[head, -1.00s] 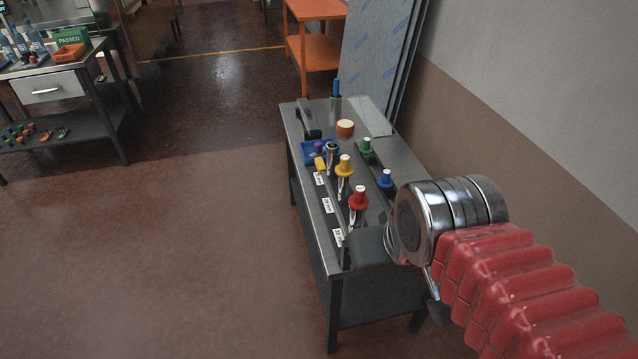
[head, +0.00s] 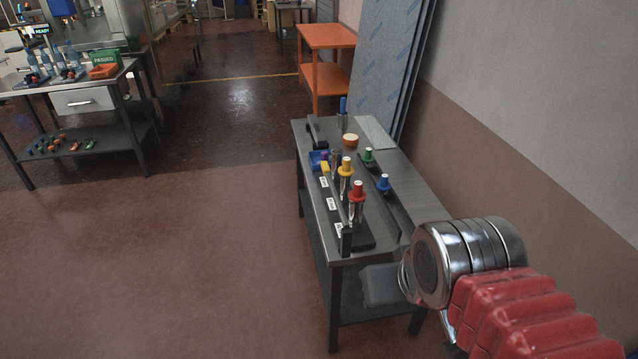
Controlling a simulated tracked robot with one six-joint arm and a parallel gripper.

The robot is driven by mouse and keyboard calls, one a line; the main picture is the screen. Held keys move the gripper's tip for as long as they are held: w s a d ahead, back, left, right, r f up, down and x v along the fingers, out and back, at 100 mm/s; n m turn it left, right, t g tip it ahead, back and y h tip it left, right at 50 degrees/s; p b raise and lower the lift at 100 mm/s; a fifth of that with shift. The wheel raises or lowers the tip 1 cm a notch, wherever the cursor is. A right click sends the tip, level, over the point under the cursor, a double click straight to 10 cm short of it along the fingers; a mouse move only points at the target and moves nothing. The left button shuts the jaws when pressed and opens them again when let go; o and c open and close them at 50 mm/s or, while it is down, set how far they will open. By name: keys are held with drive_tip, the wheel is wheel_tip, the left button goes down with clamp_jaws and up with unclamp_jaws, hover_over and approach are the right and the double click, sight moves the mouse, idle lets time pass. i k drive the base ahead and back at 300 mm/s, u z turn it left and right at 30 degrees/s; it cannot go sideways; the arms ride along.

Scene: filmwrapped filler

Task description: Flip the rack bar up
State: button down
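On the narrow metal table (head: 302,150) stands a rack (head: 367,240) with a dark base. Red-topped (head: 357,192) and yellow-topped (head: 347,168) metal pieces stand upright in it. A low bar with white labels (head: 331,204) runs along its left side. A long dark rail (head: 399,214) lies to the right, with green (head: 368,156) and blue (head: 383,183) knobs along it. I cannot tell for certain which piece is the rack bar.
A wall (head: 530,120) bounds the right. An orange cart (head: 326,38) stands behind. Open floor (head: 170,260) lies left.

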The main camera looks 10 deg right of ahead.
sight(326, 170)
drive_tip(key=u, duration=0.4)
drive_tip(key=i, duration=0.45)
drive_tip(key=u, duration=0.95)
drive_tip(key=i, duration=2.25)
drive_tip(key=z, duration=0.45)
